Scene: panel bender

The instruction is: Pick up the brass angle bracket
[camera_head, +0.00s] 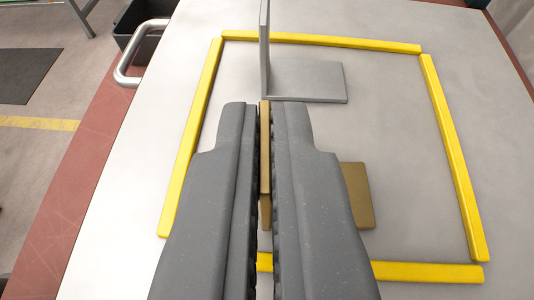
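The brass angle bracket (358,195) is inside the yellow frame on the pale table. Its upright leg stands edge-on between the two fingers of my gripper (265,135), and its flat leg shows to the right of the right finger. The dark grey fingers are close together with the thin brass leg filling the space between their pads, so my gripper is shut on it. Much of the bracket is hidden behind the fingers. I cannot tell whether its flat leg rests on the table.
A grey angle bracket (310,82) stands just beyond the fingertips. Yellow strips (455,155) border the area on the table (130,205). A metal handle (132,55) and a black bin (140,18) are at the upper left. The right side inside the frame is clear.

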